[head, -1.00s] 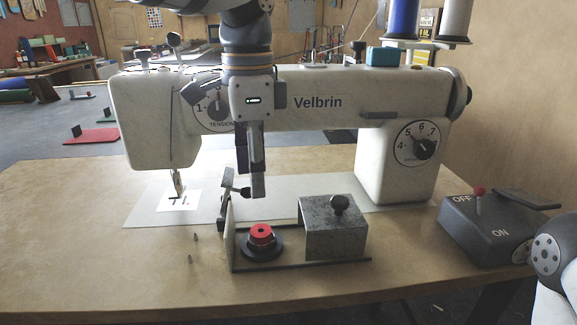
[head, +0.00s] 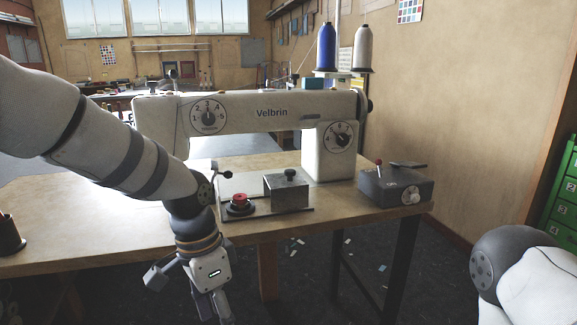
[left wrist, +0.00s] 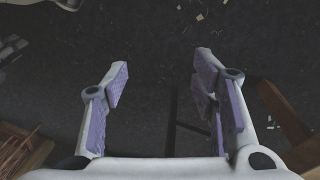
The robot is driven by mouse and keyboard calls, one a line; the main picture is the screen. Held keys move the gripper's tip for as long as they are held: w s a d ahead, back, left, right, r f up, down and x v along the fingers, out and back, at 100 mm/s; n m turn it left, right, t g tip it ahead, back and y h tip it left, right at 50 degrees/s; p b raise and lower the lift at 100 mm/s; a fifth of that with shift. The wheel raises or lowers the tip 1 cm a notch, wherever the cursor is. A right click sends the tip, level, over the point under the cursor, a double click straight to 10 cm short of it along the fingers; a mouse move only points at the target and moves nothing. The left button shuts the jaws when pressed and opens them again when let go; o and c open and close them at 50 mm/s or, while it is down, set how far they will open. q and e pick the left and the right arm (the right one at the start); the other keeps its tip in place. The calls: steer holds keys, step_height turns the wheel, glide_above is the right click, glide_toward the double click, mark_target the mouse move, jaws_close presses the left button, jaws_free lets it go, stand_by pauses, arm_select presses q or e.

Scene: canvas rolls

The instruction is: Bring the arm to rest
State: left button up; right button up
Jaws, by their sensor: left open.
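My left arm comes in from the left in the head view and hangs down in front of the table. My left gripper (head: 215,305) points downward below the table's front edge, with its fingertips cut off by the picture's bottom. In the left wrist view my left gripper (left wrist: 163,85) is open, its purple-padded fingers wide apart, with nothing between them and dark floor beneath. My right arm shows only as a white and grey link at the lower right of the head view; its gripper is not in view.
The sewing machine (head: 245,113) stands on the wooden table (head: 110,240). A fixture with a red knob (head: 240,199) and a grey block (head: 287,191) is in front of it. A switch box (head: 395,188) sits at the table's right. Scraps lie on the floor; green drawers (head: 565,195) stand right.

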arm_select(q)
steer(key=s+a+f+n, duration=0.3)
steer(key=s+f+n, duration=0.3)
steer(key=s+f, duration=1.2)
steer(key=s+a+f+n, duration=0.2)
steer(key=s+a, duration=0.2)
steer(key=s, duration=0.3)
steer(key=s+a+f+n+y, duration=0.1)
steer(key=s+a+f+n, duration=0.1)
steer(key=s, duration=0.6)
steer(key=shift+s+a+n+g, duration=0.2)
steer(key=shift+a+n+g, duration=0.15)
steer(key=shift+a, duration=0.55)
